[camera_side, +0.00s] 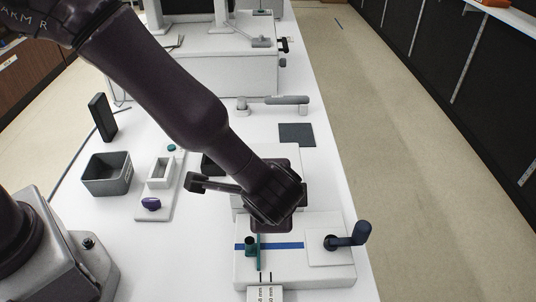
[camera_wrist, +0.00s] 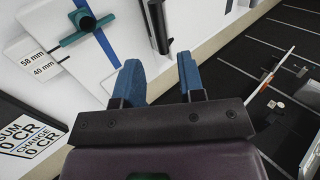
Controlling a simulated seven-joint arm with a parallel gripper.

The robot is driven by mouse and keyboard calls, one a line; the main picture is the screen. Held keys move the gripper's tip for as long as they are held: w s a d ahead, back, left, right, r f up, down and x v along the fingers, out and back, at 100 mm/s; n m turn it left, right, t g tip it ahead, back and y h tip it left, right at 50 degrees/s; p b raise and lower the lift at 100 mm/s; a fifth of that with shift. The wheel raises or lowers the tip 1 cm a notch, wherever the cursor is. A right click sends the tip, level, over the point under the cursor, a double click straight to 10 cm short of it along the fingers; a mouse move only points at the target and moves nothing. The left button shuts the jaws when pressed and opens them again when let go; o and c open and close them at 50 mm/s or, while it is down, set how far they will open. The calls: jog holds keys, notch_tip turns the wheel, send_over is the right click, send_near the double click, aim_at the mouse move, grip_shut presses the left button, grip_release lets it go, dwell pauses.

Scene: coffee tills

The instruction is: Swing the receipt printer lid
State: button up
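A white box (camera_side: 245,271) with a blue stripe, a teal knob and a dark blue crank (camera_side: 347,238) stands at the front of the counter. It seems to be the receipt printer; I cannot tell which part is its lid. In the wrist view, its white face (camera_wrist: 66,66) shows the teal knob (camera_wrist: 84,26) at upper left. A dark upright bar (camera_wrist: 157,25), probably the crank's grip, is beyond my fingers. My gripper (camera_wrist: 160,77) is open, its blue fingertips apart with nothing visible between them. In the side view my wrist hides the fingers, above the box's back edge.
A dark pad (camera_side: 297,134) lies behind my wrist. A larger white machine (camera_side: 238,68) stands farther back. The counter's right edge drops to open floor.

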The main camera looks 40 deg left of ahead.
jog(key=x, duration=0.8)
jog(key=shift+s, duration=0.1)
jog(key=shift+c, duration=0.2)
jog(key=shift+r, duration=0.1)
grip_shut()
jog(key=shift+w+a+r, duration=0.15)
jog(key=shift+r, duration=0.9)
jog(key=shift+w+a+r, duration=0.15)
jog(key=shift+w+r, duration=0.05)
jog(key=shift+r, duration=0.9)
jog(key=shift+w+a+r, duration=0.2)
jog(key=shift+a+r, duration=0.05)
jog(key=shift+r, duration=0.35)
jog(key=shift+w+a+r, duration=0.25)
jog(key=shift+r, duration=0.35)
jog(key=shift+w+a+r, duration=0.2)
jog(key=shift+a+r, duration=0.05)
jog(key=shift+r, duration=0.4)
jog(key=shift+w+a+r, duration=0.5)
jog(key=shift+r, duration=0.25)
jog(key=shift+w+a+r, duration=0.5)
jog(key=shift+r, duration=0.3)
